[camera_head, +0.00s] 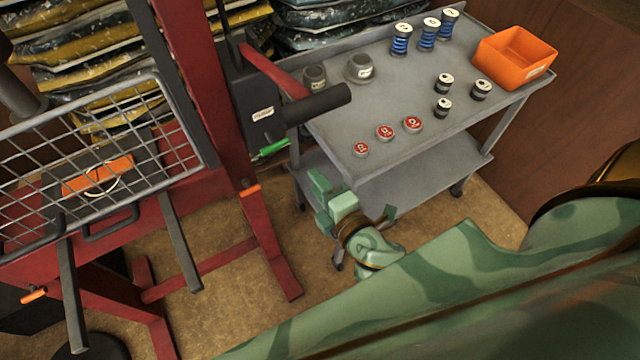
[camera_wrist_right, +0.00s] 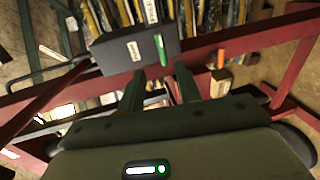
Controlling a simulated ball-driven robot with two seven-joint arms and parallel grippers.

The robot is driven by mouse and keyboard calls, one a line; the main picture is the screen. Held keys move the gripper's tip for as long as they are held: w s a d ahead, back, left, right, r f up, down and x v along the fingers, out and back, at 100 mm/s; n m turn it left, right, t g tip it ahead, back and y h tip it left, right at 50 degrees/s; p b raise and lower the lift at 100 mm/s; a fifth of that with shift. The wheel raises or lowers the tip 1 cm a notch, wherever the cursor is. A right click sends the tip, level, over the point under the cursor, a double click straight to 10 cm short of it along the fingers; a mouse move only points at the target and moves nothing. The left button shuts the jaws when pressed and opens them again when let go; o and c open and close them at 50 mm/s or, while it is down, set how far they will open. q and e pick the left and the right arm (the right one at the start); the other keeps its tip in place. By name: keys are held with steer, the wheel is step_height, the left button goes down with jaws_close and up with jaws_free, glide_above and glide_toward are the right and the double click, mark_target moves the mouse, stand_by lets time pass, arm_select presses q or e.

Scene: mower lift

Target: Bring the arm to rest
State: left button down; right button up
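My right gripper (camera_head: 322,198) is green and hangs in front of the grey cart, right of the red lift post. In the right wrist view its two fingers (camera_wrist_right: 160,86) stand apart with nothing between them, so it is open. Beyond the fingertips is a green lever (camera_wrist_right: 161,48) on a dark box (camera_wrist_right: 125,50). The same lever (camera_head: 272,148) shows in the head view up and left of the gripper, with a gap between them. My right arm (camera_head: 480,285) crosses the lower right. My left gripper is not in view.
The red lift frame (camera_head: 215,110) with a wire basket (camera_head: 90,165) stands at left. A black handle (camera_head: 318,104) juts toward the cart (camera_head: 330,125). The cart holds springs, spools, red-topped caps and an orange bin (camera_head: 514,58). Floor shows below the gripper.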

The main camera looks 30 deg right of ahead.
stand_by(0.5)
steer(key=s+f+m+g, duration=0.2)
steer(key=s+f+m, duration=0.15)
steer(key=f, duration=0.55)
steer(key=s+f+m+g, duration=0.25)
steer(key=s+f, duration=0.25)
steer(key=f, duration=0.3)
steer(key=s+f+m+g, duration=0.3)
steer(key=s+f, duration=0.1)
steer(key=f, duration=0.5)
steer(key=s+d+f+m+g, duration=0.3)
steer(key=s+f, duration=0.4)
steer(key=s, duration=0.4)
steer(key=s+d+f+m+g, duration=0.3)
steer(key=s+f, duration=0.5)
steer(key=s, duration=0.3)
steer(key=shift+s+d+g+h, duration=0.3)
steer(key=shift+s+d+g, duration=0.1)
steer(key=shift+d+g, duration=0.3)
steer(key=shift+a, duration=0.1)
